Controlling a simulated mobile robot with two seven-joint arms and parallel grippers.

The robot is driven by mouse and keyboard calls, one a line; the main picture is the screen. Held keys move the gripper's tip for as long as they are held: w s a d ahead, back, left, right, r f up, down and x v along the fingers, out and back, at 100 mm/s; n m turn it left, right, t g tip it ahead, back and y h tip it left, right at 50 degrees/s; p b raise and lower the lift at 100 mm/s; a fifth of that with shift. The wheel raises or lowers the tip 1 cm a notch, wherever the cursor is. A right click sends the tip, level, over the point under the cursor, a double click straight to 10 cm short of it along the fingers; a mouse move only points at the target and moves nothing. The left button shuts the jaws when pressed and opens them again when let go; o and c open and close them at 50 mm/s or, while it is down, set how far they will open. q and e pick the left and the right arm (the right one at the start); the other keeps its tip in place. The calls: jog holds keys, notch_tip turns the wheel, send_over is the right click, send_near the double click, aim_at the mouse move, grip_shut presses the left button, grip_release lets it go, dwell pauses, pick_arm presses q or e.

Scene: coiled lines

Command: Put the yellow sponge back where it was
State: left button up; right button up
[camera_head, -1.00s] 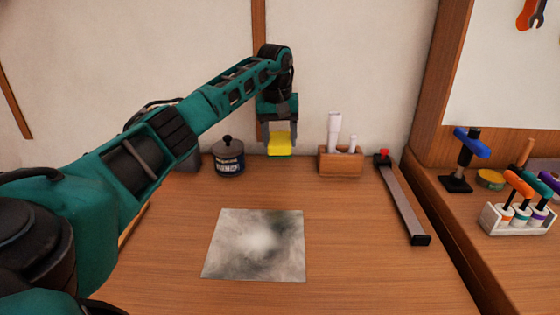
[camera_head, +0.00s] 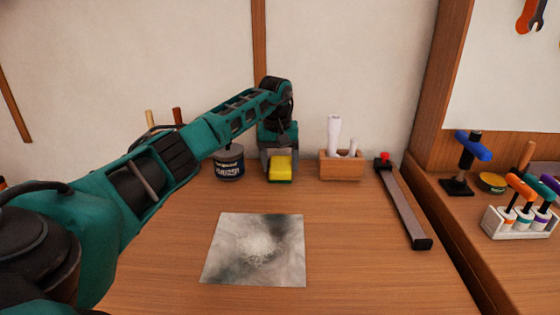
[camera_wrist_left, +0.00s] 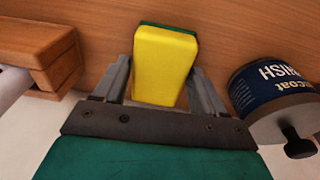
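The yellow sponge (camera_head: 281,168) with its green underside is at the back of the wooden desk, at or just above the desktop. It sits between a dark jar and a wooden block. My left gripper (camera_head: 281,163) points down over it, with a finger on each side, shut on it. In the left wrist view the sponge (camera_wrist_left: 165,65) shows its yellow face between the two fingers (camera_wrist_left: 161,75). Whether its green underside touches the desk is hard to tell. My right gripper is not in view.
The dark labelled jar (camera_head: 229,164) stands close left of the sponge, and the wooden block (camera_head: 341,166) with white sticks close right. A smudged grey square sheet (camera_head: 225,268) lies in front. A long bar clamp (camera_head: 405,205) lies at right. The desk between is clear.

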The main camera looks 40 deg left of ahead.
aim_at(278, 166)
pick_arm(q)
jog(key=shift+o, duration=1.3)
jog(key=shift+r, duration=0.1)
notch_tip(278, 166, up, 12)
jog(key=s+p, duration=0.1)
jog(key=shift+s+d+p, duration=0.15)
jog(key=shift+p, duration=0.25)
